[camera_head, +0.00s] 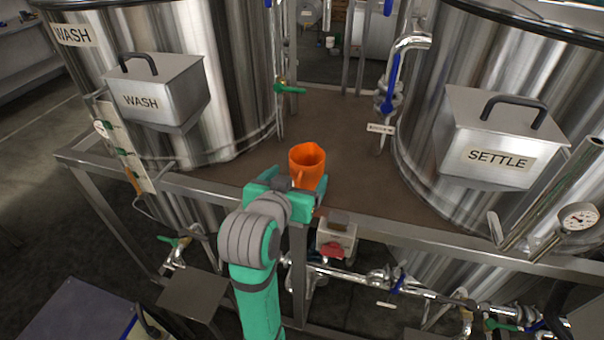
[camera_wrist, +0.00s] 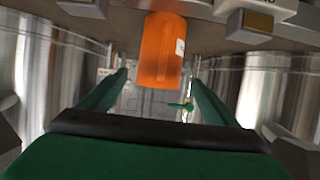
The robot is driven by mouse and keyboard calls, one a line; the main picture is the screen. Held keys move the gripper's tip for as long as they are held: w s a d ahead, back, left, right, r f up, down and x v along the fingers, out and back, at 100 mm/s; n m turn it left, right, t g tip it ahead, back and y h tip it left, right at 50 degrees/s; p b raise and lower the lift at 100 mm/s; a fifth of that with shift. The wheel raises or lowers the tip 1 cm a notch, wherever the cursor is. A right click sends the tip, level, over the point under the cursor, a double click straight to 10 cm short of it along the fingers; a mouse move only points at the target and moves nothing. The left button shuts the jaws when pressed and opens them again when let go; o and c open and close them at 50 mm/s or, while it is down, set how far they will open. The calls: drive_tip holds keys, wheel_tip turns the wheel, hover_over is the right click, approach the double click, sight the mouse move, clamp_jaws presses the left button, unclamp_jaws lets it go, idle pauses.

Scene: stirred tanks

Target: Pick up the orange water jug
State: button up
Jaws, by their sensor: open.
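The orange water jug (camera_head: 308,164) stands upright on the brown platform (camera_head: 340,118) between the two tanks in the head view. Its open top faces up, and its lower part is partly hidden behind my gripper. My gripper (camera_head: 284,184) is at the platform's front edge, on the near side of the jug. In the wrist view, the jug (camera_wrist: 163,52) shows beyond my open fingers (camera_wrist: 158,85), in line with the gap between them. A small white label is on its side. The fingers look empty; I cannot tell whether they touch the jug.
The WASH tank (camera_head: 225,70) stands left and the SETTLE tank (camera_head: 425,110) right. A green-handled valve (camera_head: 289,88) and a blue-handled valve (camera_head: 388,90) flank the platform. A metal rail (camera_head: 400,228) runs along its front. Pipes (camera_head: 350,274) lie below.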

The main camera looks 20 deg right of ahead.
sight(311, 160)
drive_tip(key=shift+w+d+f, duration=0.3)
drive_tip(key=shift+w+d, duration=0.05)
drive_tip(key=shift+d, duration=0.25)
drive_tip(key=shift+w+d+f, duration=0.3)
drive_tip(key=shift+d, duration=0.3)
drive_tip(key=shift+w+a+x, duration=0.15)
drive_tip(key=shift+x, duration=0.7)
drive_tip(key=shift+w+a+x, duration=0.1)
drive_tip(key=shift+a+x, duration=0.05)
drive_tip(key=shift+x, duration=0.75)
drive_tip(key=shift+w+a+x, duration=0.1)
drive_tip(key=shift+w+x, duration=0.05)
drive_tip(key=shift+x, duration=0.7)
drive_tip(key=shift+r, duration=0.2)
drive_tip(key=c, duration=1.2)
